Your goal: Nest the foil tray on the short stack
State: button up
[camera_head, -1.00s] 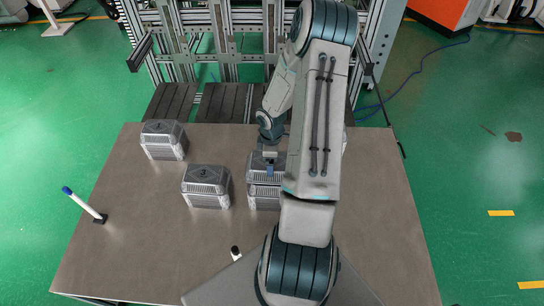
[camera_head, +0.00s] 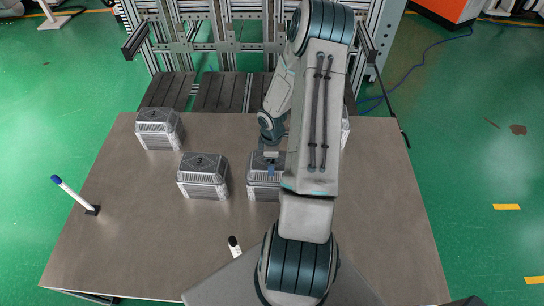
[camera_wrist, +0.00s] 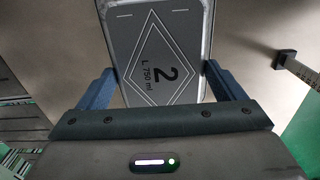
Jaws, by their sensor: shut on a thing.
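A grey foil tray (camera_wrist: 150,45) marked "2" and "L 750 ml" inside a diamond fills the upper middle of the wrist view. My gripper (camera_wrist: 160,72) has one blue finger at each side of it and is shut on it. In the head view my gripper (camera_head: 270,168) and the held tray (camera_head: 256,165) are over the middle stack (camera_head: 262,187), with little or no visible gap. My arm hides their right side, so I cannot tell if they touch. A stack marked "3" (camera_head: 203,178) stands just left. Another stack (camera_head: 158,130) stands at the back left.
Part of another stack (camera_head: 345,130) shows behind my arm. A white post with a blue top (camera_head: 74,194) stands at the table's left, and a short one (camera_head: 234,246) near the front. The brown table (camera_head: 130,240) is clear at front left.

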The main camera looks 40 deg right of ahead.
jog(key=shift+f, duration=0.4)
jog(key=o, duration=0.7)
notch_tip(320, 180, up, 14)
dwell(0.6)
jog(key=s+a+r+m+h, duration=0.1)
jog(key=s+a+r+m, duration=0.15)
jog(key=a+r, duration=0.45)
jog(key=s+a+r+m+h, duration=0.1)
jog(key=s+a+r+m, duration=0.2)
jog(key=r, duration=0.6)
jog(key=s+a+r+m+t+y, duration=0.2)
jog(key=s+a+r+m, duration=0.3)
jog(key=s+a, duration=0.4)
jog(key=shift+a+r+t, duration=0.7)
jog(key=shift+a+r, duration=0.05)
jog(key=shift+a, duration=0.25)
